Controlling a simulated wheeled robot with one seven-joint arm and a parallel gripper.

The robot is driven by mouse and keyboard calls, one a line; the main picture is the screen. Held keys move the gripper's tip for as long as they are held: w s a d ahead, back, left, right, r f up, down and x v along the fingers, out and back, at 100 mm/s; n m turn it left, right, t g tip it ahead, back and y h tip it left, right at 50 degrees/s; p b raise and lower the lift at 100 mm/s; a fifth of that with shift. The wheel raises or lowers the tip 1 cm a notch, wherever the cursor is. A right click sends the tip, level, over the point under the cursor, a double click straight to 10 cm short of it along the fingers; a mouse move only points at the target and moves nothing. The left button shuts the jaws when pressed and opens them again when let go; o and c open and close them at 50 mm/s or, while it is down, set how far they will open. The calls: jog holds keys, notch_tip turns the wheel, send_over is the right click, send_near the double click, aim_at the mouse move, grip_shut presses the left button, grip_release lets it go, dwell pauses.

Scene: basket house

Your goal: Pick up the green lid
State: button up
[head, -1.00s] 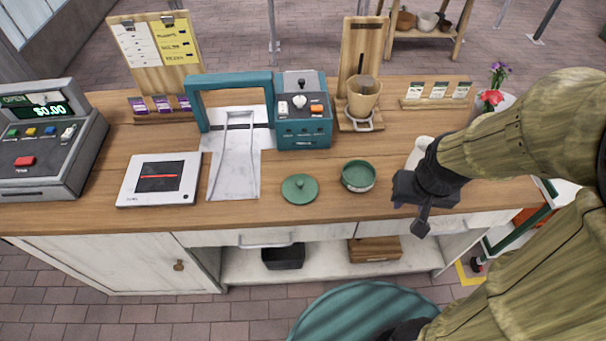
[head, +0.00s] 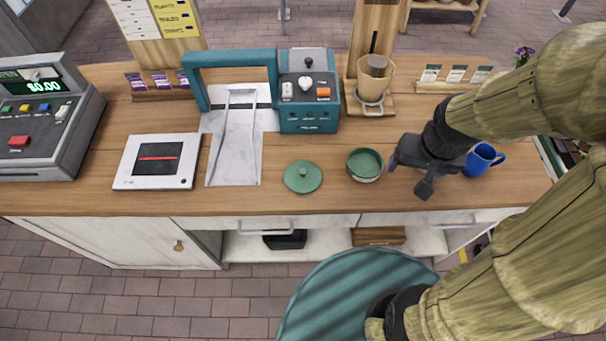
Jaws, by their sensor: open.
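The green lid (head: 303,177) is a round disc with a small knob on top. It lies flat on the wooden counter (head: 90,190), left of a round green pot (head: 365,165) and apart from it. The pot is open at the top. My gripper (head: 408,182) is dark, open and just right of the pot, above the counter. The pot stands between my gripper and the lid. Nothing shows between the fingers.
A blue mug (head: 483,160) stands right of my gripper. A white-and-teal sealing machine (head: 308,95), a metal chute (head: 235,145), a flat white scale (head: 157,162) and a cash register (head: 40,120) are to the left. The counter in front of the lid is clear.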

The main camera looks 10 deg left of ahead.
jog(key=o, duration=0.4)
jog(key=w+a, duration=0.3)
jog(key=a, duration=0.2)
jog(key=w+a+f+n+g+b, duration=0.1)
jog(key=w+a, duration=0.1)
jog(key=a, duration=0.3)
jog(key=shift+w+a+f, duration=0.15)
jog(key=shift+w+a, duration=0.05)
jog(key=shift+w, duration=0.2)
jog(key=n+g+b, duration=0.2)
send_over(305, 170)
jog(key=f, duration=0.1)
jog(key=shift+w+f, duration=0.1)
notch_tip(305, 170, down, 12)
jog(key=shift+f+p, duration=0.1)
jog(key=shift+p, duration=1)
